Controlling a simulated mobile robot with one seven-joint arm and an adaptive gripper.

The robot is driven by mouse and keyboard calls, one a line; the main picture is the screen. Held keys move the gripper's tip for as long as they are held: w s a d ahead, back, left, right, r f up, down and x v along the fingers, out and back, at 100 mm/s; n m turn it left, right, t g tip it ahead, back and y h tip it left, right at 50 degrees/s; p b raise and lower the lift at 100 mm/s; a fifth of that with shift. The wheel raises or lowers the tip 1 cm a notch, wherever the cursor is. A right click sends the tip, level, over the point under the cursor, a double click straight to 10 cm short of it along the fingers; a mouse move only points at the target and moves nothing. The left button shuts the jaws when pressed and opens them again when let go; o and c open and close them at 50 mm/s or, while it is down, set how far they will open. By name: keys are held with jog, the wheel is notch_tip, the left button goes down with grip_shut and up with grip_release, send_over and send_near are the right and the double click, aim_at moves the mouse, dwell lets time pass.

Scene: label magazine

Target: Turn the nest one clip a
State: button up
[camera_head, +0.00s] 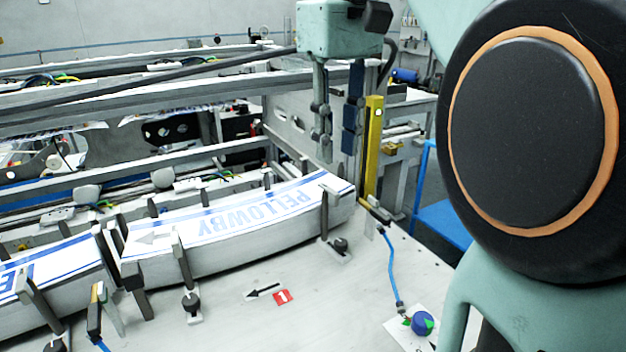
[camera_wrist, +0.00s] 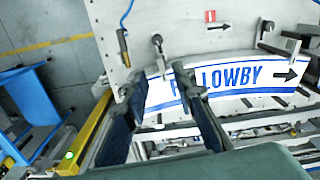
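A curved stack of white labels (camera_head: 235,222), printed PELLOWBY in blue with an arrow at one end, lies on the pale plate between dark upright clips. One clip (camera_head: 183,262) stands at its near side and another (camera_head: 324,215) near its right end, each with a dark knob at its foot. The stack also shows in the wrist view (camera_wrist: 240,78), partly hidden by my fingers. My gripper (camera_head: 337,142) hangs above and behind the stack's right end in the head view. In the wrist view my gripper (camera_wrist: 160,78) has its fingers apart, with nothing seen held between them.
A second label stack (camera_head: 50,265) lies at the left. A yellow post (camera_head: 373,150) stands beside my gripper. A blue-green knob (camera_head: 422,323) with a blue cable is at the plate's front right. A red sticker (camera_head: 283,297) and black arrow (camera_head: 262,290) mark clear plate.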

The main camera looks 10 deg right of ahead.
aim_at(336, 193)
notch_tip(336, 193, down, 8)
jog(key=shift+b, duration=0.65)
jog(key=shift+c, duration=0.5)
grip_shut()
